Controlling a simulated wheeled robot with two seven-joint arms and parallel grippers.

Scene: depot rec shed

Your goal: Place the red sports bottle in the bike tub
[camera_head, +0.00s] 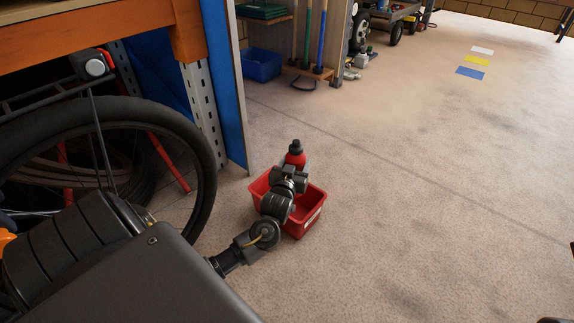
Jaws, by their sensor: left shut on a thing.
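The red sports bottle (295,158) has a black cap and stands upright in the picture at the far side of the red tub. My left gripper (292,174) is shut on the bottle, and it hides the bottle's lower part. The open red tub (315,203) sits on the floor with a pale label on its near right side. My left arm crosses over the tub and hides part of its inside. I cannot tell how far the bottle's base is above the tub floor. My right gripper is not seen.
A bicycle wheel (205,165) and an orange and blue rack (190,42) stand left of the tub. A blue bin (262,66) and upright poles are behind. A wheeled cart (395,22) is farther back. The concrete floor (440,170) to the right is clear.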

